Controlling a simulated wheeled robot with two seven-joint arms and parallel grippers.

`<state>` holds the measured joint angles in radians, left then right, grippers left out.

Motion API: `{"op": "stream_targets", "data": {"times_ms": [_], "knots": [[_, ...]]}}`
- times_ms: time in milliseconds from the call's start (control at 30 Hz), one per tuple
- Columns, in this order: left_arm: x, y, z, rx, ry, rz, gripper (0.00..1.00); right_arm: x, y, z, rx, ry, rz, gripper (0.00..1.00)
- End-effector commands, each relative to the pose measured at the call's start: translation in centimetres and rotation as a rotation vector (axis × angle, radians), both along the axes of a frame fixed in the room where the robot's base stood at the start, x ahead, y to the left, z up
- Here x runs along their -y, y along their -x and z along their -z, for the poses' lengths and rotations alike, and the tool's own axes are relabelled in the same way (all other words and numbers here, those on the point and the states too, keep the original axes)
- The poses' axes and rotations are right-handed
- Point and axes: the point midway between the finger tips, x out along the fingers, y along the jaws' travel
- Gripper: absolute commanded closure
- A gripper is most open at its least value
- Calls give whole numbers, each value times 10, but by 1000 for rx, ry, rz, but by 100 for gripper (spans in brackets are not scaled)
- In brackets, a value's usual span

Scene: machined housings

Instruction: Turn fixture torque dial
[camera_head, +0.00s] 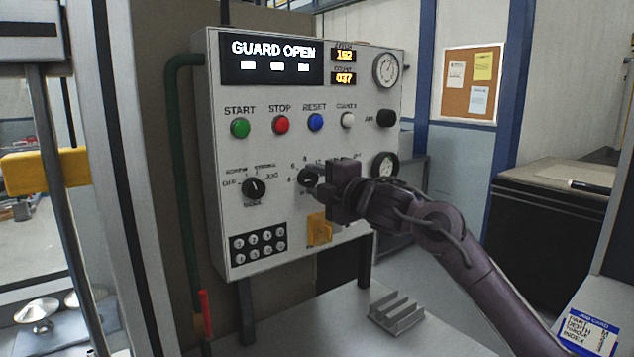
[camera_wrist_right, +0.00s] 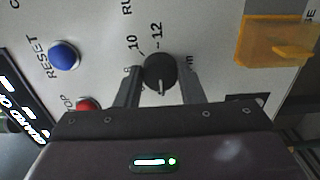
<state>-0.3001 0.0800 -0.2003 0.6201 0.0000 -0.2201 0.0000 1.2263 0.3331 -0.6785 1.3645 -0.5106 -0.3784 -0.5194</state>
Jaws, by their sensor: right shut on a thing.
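The torque dial (camera_wrist_right: 160,72) is a round black knob with a white pointer line, on the white control panel (camera_head: 222,150). In the right wrist view, numbers such as 10 and 12 are printed around it. My right gripper (camera_wrist_right: 160,85) has one finger on each side of the dial and is shut on it. In the head view my right gripper (camera_head: 322,190) reaches the panel from the right and partly covers the dial (camera_head: 307,178) and its scale. My left gripper is not in view.
A second black selector knob (camera_head: 254,188) sits left of the dial. Green, red, blue and white buttons are above, with a blue one (camera_wrist_right: 65,55) close by. A yellow switch (camera_head: 319,229) is below. A grey finned block (camera_head: 396,313) lies on the table.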

Motion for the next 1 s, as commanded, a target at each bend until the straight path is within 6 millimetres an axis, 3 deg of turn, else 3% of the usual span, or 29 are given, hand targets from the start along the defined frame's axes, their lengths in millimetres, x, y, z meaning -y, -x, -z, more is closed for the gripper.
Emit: {"op": "stream_targets", "data": {"times_ms": [67, 100, 233, 600, 1000], "knots": [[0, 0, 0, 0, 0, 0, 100, -1, 0, 2, -3, 5, -2, 88], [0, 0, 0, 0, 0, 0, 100, -1, 0, 2, -3, 5, -2, 61], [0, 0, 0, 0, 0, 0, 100, -1, 0, 2, -2, 3, -2, 44], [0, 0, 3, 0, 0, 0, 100, 4, 5, 2, 0, 0, 0, 44], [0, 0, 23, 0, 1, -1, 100, 40, 54, 3, 0, 2, 0, 44]]}}
